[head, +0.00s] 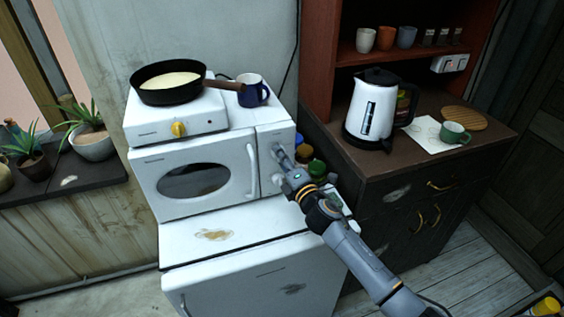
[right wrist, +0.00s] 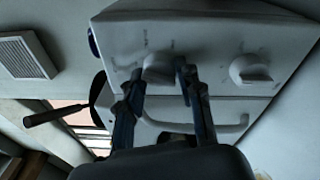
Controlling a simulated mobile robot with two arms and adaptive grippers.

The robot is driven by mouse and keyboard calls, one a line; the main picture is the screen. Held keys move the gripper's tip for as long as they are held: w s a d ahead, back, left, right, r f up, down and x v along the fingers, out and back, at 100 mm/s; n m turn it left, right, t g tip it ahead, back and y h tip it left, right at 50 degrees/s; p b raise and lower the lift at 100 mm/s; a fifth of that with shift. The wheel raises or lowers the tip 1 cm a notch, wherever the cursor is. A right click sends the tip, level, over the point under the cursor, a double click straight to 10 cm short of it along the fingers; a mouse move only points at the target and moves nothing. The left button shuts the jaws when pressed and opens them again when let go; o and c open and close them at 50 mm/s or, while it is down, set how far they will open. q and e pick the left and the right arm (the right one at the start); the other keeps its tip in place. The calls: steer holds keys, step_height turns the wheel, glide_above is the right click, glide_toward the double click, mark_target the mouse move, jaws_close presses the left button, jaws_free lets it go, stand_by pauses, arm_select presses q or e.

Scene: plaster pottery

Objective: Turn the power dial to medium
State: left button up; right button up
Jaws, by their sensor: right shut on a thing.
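The white microwave (head: 195,182) has a control panel on its right side with two white dials. My right gripper (head: 281,156) reaches this panel. In the right wrist view its two fingers (right wrist: 183,78) stand either side of the upper dial (right wrist: 158,68) and are shut on it. The lower dial (right wrist: 250,71) is free, to the right in that view; it also shows in the head view (head: 276,180). Marks around the dials are too small to read, so I cannot tell the setting or which dial is power. My left gripper is not in view.
On the microwave stand a hotplate (head: 160,125) with a yellow knob, a black pan (head: 150,92) and a blue mug (head: 252,92). Jars (head: 317,168) stand close to its right side. A kettle (head: 372,112) is on the dark cabinet.

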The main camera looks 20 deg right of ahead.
steer(key=m+h, duration=0.1)
steer(key=m, duration=0.6)
steer(key=m+h+b, duration=0.1)
steer(key=m, duration=0.6)
steer(key=m+t+h+b, duration=0.1)
steer(key=m, duration=0.7)
steer(key=shift+a, duration=0.15)
steer(key=shift+m, duration=0.3)
steer(key=o, duration=1.2)
steer(key=s, duration=0.8)
steer(key=s+f, duration=0.1)
steer(key=s, duration=0.3)
steer(key=shift+a+f, duration=0.1)
steer(key=shift+a, duration=0.05)
